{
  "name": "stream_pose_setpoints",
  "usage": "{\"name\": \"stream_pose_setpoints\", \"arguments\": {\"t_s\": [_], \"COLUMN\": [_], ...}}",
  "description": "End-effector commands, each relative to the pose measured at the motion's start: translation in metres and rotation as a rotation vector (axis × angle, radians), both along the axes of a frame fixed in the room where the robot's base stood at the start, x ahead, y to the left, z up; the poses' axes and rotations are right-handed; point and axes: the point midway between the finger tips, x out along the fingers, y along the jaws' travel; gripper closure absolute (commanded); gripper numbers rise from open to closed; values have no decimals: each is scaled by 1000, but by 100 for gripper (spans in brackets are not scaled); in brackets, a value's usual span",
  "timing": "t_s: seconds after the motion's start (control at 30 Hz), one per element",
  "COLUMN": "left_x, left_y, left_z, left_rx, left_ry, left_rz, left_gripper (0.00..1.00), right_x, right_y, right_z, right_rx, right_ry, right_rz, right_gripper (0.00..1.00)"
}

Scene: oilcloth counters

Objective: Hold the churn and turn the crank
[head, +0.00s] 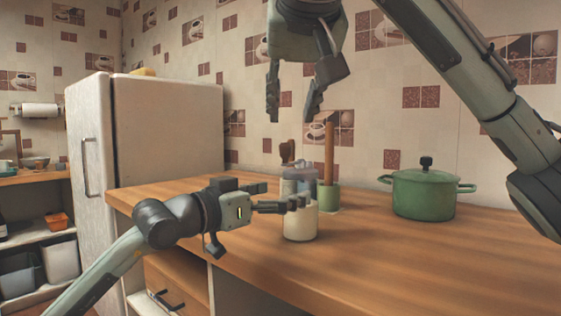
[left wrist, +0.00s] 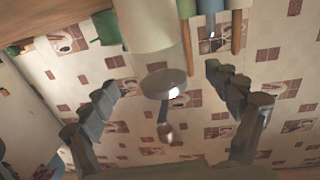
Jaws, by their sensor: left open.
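The churn (head: 300,225) is a pale cream cylinder standing upright on the wooden counter, its upper part partly hidden by my left gripper. In the left wrist view the churn (left wrist: 145,25) appears upside down, with a grey disc lid (left wrist: 165,84). A small shaft with a brown knob (left wrist: 166,132), apparently the crank, extends beyond the lid. My left gripper (head: 285,206) is open at the churn's upper side; its fingers (left wrist: 168,88) are spread either side of the lid in the left wrist view. Contact cannot be told. My right gripper (head: 295,100) is open and empty above the churn, pointing down.
A green crock (head: 329,198) with a wooden rolling pin (head: 329,150) stands close behind the churn. A green lidded pot (head: 424,194) sits to the right. A white fridge (head: 168,130) is at left. The counter's front right is clear.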

Motion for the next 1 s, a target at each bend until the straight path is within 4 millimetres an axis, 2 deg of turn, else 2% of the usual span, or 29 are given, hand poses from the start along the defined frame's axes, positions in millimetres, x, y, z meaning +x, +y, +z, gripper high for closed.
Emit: {"name": "stream_pose_setpoints", "arguments": {"t_s": [0.2,0.33,0.73,0.77,1.0], "left_x": [26,37,44,44,44], "left_y": [-25,-34,-40,-40,-40], "left_z": [0,0,0,0,0], "left_rx": [-3,-2,1,1,1], "left_ry": [1,2,0,1,1], "left_rz": [-3,-1,0,0,0], "left_gripper": [11,11,11,12,42], "right_x": [0,0,0,0,0], "right_y": [1,1,1,1,1], "right_z": [0,0,-1,-1,-1], "right_rx": [-2,-2,-2,-2,-2], "right_ry": [0,0,0,0,0], "right_rz": [3,3,3,3,3], "right_gripper": [66,66,66,66,66]}}
